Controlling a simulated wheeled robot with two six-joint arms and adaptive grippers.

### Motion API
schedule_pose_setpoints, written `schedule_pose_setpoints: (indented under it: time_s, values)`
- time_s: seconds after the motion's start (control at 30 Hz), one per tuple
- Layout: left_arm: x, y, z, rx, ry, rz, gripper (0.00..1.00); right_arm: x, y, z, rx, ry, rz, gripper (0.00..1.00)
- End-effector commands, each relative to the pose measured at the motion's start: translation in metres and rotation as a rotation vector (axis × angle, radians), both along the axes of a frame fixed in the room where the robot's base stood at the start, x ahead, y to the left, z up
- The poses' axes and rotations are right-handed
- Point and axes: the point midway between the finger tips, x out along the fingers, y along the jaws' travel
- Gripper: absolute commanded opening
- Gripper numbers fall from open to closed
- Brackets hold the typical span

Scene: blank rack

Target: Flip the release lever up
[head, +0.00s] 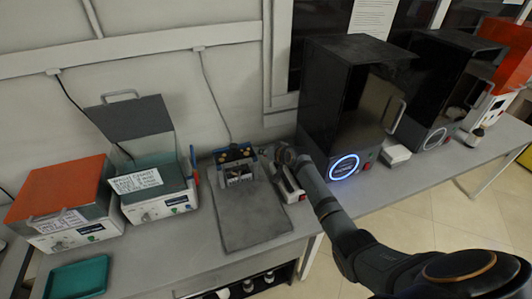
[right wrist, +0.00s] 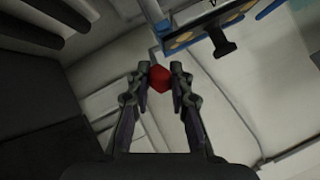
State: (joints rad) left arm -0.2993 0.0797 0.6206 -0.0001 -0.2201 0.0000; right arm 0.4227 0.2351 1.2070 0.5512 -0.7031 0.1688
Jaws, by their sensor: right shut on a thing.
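My right gripper (head: 265,153) reaches in from the right, at the right side of a small blue-framed fixture (head: 238,155) with yellow round parts on top. In the right wrist view the fingertips of my right gripper (right wrist: 160,80) are shut on a red knob (right wrist: 160,78), which I take to be the end of the release lever. The lever's shaft is not clear, and in the head view the knob is too small to make out. The fixture shows at the top right of the wrist view with a black T-shaped part (right wrist: 220,40). My left gripper is not in view.
The fixture stands at the back of a grey plate (head: 255,218). A white device (head: 290,190) sits just under my right arm. A black cabinet (head: 345,105) with a lit blue ring stands to the right. Lidded boxes (head: 150,185) and a green tray (head: 78,277) are left.

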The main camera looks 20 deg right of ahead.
Motion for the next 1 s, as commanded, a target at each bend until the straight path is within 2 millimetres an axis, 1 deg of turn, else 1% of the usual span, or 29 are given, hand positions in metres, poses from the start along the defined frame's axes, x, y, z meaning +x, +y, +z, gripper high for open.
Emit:
schedule_pose_setpoints:
  time_s: [0.03, 0.5, 0.53, 0.7, 1.0]
  values:
    - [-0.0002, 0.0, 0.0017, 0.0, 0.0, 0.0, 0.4, 0.0036, -0.0004, 0.0078, 0.0, -0.015, -0.002, 0.0]
    - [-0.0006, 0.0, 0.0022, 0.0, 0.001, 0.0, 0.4, 0.0055, -0.0007, 0.0106, -0.001, -0.02, -0.002, 0.0]
    - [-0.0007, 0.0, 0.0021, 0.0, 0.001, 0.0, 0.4, 0.0056, -0.0008, 0.0107, -0.002, -0.021, -0.003, 0.21]
    - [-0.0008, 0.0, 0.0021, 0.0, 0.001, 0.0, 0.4, 0.0048, -0.0006, 0.0091, -0.002, -0.017, -0.001, 0.44]
    - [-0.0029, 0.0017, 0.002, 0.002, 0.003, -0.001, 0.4, 0.003, -0.0008, 0.007, -0.002, -0.012, -0.001, 0.44]
